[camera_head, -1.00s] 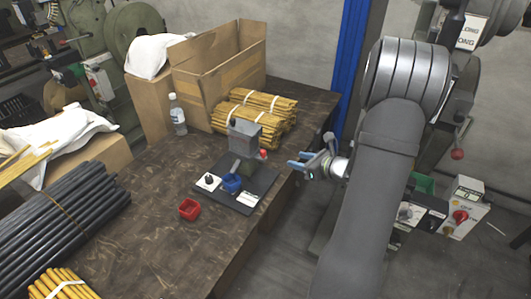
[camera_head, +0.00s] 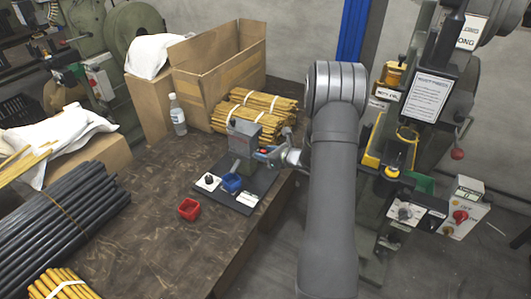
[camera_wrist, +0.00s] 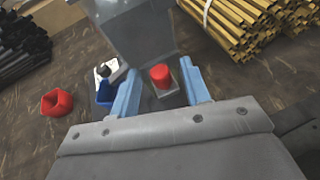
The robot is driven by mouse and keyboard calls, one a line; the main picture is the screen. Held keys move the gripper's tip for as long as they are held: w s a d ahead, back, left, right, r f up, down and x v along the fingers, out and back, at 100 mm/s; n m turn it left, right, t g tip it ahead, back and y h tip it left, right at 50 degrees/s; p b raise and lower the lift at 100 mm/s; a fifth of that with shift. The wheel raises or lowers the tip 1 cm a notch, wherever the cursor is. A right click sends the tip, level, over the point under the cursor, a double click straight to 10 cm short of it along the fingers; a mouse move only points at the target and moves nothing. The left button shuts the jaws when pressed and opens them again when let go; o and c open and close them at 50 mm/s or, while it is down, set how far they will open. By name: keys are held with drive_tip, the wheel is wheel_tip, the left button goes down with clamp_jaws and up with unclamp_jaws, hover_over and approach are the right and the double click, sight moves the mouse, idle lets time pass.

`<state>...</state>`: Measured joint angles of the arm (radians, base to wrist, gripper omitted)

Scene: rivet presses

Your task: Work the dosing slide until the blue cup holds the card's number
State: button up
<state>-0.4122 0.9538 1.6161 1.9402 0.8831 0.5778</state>
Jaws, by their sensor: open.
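The grey dosing device (camera_head: 243,143) stands on a dark base plate (camera_head: 245,204) on the table. Its red knob (camera_wrist: 160,75), on a light slide end, shows between my fingers in the wrist view. My gripper (camera_head: 265,154) is open at the device's right side; its blue fingers (camera_wrist: 160,90) stand on either side of the red knob, and I cannot tell if they touch it. The blue cup (camera_head: 231,183) sits under the device's spout; its contents are too small to tell. A white card (camera_head: 248,199) lies on the plate's front right; its number is unreadable.
A red cup (camera_head: 189,209) stands on the table left of the plate. A small black knob on a white plate (camera_head: 207,182) is beside the blue cup. Bundles of yellow rods (camera_head: 255,115) lie behind the device.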

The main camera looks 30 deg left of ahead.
drive_tip(key=shift+a, duration=0.2)
drive_tip(key=shift+c, duration=0.2)
clamp_jaws()
drive_tip(key=shift+d+f, duration=0.1)
drive_tip(key=shift+d, duration=1.95)
unclamp_jaws()
drive_tip(key=shift+d, duration=0.1)
drive_tip(key=shift+o, duration=0.2)
drive_tip(key=v, duration=1.7)
